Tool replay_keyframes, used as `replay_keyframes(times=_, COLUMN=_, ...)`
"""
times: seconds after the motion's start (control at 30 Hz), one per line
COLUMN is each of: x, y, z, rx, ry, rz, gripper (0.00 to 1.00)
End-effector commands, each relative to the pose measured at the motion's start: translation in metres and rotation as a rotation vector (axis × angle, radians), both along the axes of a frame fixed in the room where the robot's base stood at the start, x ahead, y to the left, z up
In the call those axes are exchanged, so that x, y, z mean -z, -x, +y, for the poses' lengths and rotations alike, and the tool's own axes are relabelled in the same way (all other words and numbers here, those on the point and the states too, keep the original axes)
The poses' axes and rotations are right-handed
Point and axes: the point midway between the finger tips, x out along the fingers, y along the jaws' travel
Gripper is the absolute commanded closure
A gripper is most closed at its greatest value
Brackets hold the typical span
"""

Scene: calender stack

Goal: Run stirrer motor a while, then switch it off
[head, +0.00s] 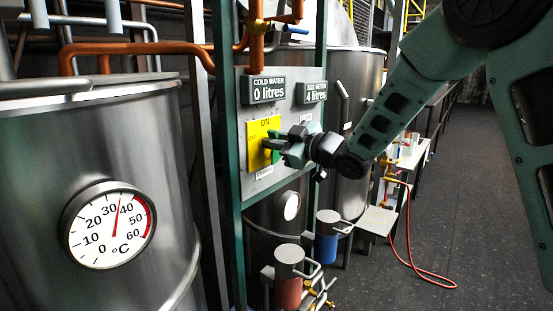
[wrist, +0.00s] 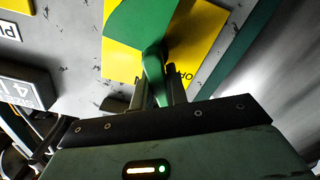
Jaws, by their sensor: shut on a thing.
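A yellow switch plate (head: 256,131) marked "ON" at its top is on a grey panel (head: 287,90) in the head view. A green switch handle (head: 273,146) sticks out from the plate. My gripper (head: 279,148) is at the handle, at the right part of the plate. In the wrist view the green handle (wrist: 152,62) runs down between the two fingers of my gripper (wrist: 157,97), which are shut on it. The yellow plate (wrist: 192,50) shows behind it, with part of upside-down lettering. The handle's exact angle is partly hidden by my gripper.
A large steel tank (head: 120,150) with a dial thermometer (head: 108,225) reading about 35 °C stands at left. Displays (head: 264,90) read "COLD WATER 0 litres" and "4 litres". Filter housings (head: 289,270) stand below the panel. A red hose (head: 415,272) lies on open floor at right.

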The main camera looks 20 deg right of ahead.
Motion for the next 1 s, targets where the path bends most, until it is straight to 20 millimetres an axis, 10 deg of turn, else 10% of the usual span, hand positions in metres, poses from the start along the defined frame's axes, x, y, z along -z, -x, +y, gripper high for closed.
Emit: replay_keyframes(times=1.0, x=0.024, y=0.007, z=0.009, rx=0.000, ry=0.727, rz=-0.526, gripper=1.00)
